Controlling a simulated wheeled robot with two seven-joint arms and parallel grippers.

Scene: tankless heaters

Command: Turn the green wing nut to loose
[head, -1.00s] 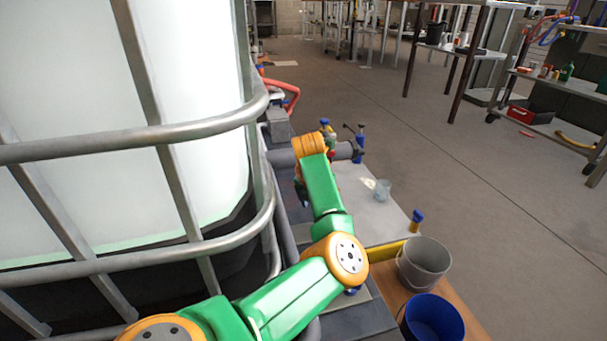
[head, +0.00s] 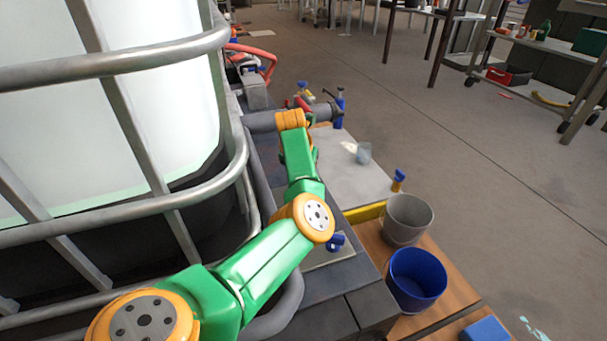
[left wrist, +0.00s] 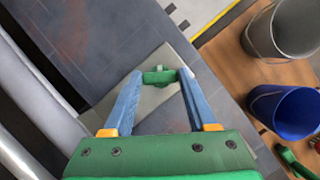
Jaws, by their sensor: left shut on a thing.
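The green wing nut (left wrist: 158,76) shows in the left wrist view, above a pale plate (left wrist: 180,50). My left gripper (left wrist: 160,79) has its two blue fingers on either side of the nut and is shut on it. The finger tips touch the nut's ends. In the head view my green and orange left arm reaches in from the lower left and hides the nut. A small blue part (head: 336,241) shows beside the arm over the plate; I cannot tell what it is. My right gripper is not in view.
A caged white tank (head: 160,90) stands close on the left. A grey bucket (head: 407,218) and a blue bucket (head: 417,278) stand on the wooden bench to the right. Pipes and valves (head: 318,110) lie beyond the arm. Open floor is at the right.

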